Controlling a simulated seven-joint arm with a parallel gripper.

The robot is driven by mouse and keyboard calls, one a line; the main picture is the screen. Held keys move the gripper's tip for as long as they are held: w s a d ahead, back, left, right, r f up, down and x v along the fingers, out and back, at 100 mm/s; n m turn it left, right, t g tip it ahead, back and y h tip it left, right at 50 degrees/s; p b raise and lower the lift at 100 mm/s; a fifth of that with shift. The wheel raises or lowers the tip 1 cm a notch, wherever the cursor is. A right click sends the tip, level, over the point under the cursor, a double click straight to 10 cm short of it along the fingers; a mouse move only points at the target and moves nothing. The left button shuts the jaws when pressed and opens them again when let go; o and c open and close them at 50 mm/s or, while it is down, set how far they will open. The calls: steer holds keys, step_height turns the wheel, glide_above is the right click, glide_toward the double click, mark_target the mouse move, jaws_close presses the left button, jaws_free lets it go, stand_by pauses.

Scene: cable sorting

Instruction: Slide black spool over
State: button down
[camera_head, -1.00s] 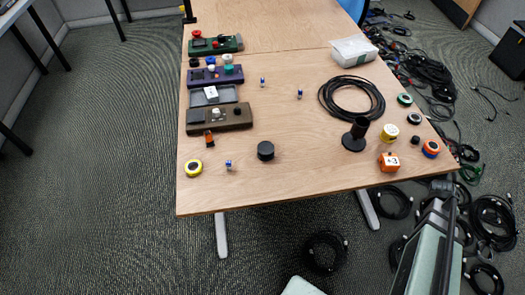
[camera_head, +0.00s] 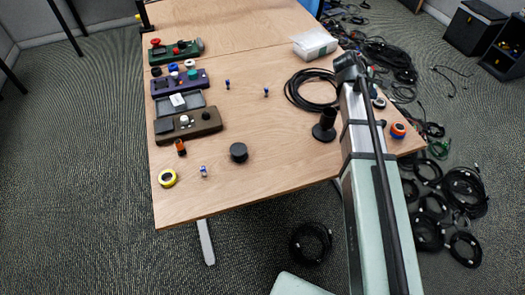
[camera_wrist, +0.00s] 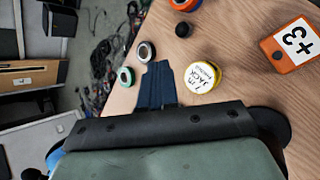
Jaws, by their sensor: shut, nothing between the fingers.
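The black spool (camera_head: 238,152) is a short, dark round piece lying on the table near its front edge, left of the upright black stand. It is out of the wrist view. My gripper (camera_wrist: 157,66) shows in the wrist view as dark fingers together and empty, over the right part of the table. A yellow roll (camera_wrist: 202,77) lies just right of the fingertips, with the black-and-white roll (camera_wrist: 146,51) and green-and-white roll (camera_wrist: 125,76) to their left. In the head view, my arm hides the gripper.
The black stand (camera_head: 324,127) and black cable coil (camera_head: 298,100) lie left of my arm. An orange box (camera_wrist: 285,58) and a small black piece (camera_wrist: 183,29) are near the gripper. Bare table surrounds the spool.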

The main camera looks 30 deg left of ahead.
steer(key=s+a+r+n+y, duration=0.1)
steer(key=s+a, duration=0.1)
steer(key=a, duration=0.4)
steer(key=s+a+r+n, duration=0.1)
steer(key=s+a, duration=0.2)
steer(key=a, duration=0.4)
steer(key=n+g+y, duration=0.3)
steer(key=n+g, duration=0.1)
steer(key=n, duration=0.4)
glide_toward(229, 160)
steer(key=s+a+r, duration=0.3)
steer(key=r, duration=0.1)
steer(key=x, duration=1)
steer(key=shift+s+a+f, duration=0.2)
steer(key=shift+s+a, duration=0.1)
steer(key=shift+s, duration=0.05)
steer(key=shift+w+d, duration=0.75)
steer(key=shift+d, duration=0.05)
steer(key=shift+w+d, duration=0.6)
steer(key=shift+w, duration=0.05)
